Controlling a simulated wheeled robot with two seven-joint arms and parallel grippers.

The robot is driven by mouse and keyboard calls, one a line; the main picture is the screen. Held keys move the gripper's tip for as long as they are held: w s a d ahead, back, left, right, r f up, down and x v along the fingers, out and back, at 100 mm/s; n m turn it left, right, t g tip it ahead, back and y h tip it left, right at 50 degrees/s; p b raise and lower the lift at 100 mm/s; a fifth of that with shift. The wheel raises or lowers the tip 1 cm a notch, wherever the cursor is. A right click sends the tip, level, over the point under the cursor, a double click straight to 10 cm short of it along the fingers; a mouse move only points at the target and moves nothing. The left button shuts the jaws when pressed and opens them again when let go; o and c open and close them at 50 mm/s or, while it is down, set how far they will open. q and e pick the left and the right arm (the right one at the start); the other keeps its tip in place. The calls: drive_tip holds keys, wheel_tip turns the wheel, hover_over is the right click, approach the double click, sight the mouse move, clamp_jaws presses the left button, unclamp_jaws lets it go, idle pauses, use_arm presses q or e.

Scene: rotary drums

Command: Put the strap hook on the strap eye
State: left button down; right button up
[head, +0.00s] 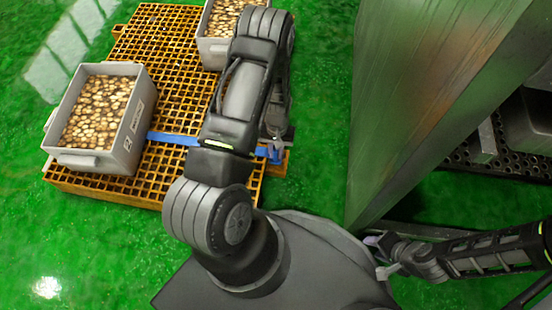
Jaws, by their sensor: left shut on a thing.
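A blue strap (175,138) runs across the orange grated pallet (190,85) from the grey crate toward the pallet's right edge, passing behind my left arm. My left gripper (276,150) points down at that edge, shut on the strap's end, where the strap hook would be; the hook itself is too small and covered to make out. I cannot make out the strap eye. My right gripper (379,257) is at the lower right, open and empty, well away from the strap.
A grey crate (137,130) full of brownish pieces stands on the pallet's left part. A second such crate (214,52) stands at the back. A large metal panel (400,110) rises right of the pallet. Green floor (320,60) is clear between them.

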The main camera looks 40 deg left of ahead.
sight(276, 157)
use_arm(q)
drive_tip(key=shift+f+b, duration=0.8)
drive_tip(key=shift+f, duration=1.05)
drive_tip(key=shift+f, duration=0.1)
drive_tip(key=c, duration=1.8)
unclamp_jaws()
drive_tip(key=shift+f, duration=0.1)
drive_tip(key=shift+o, duration=0.8)
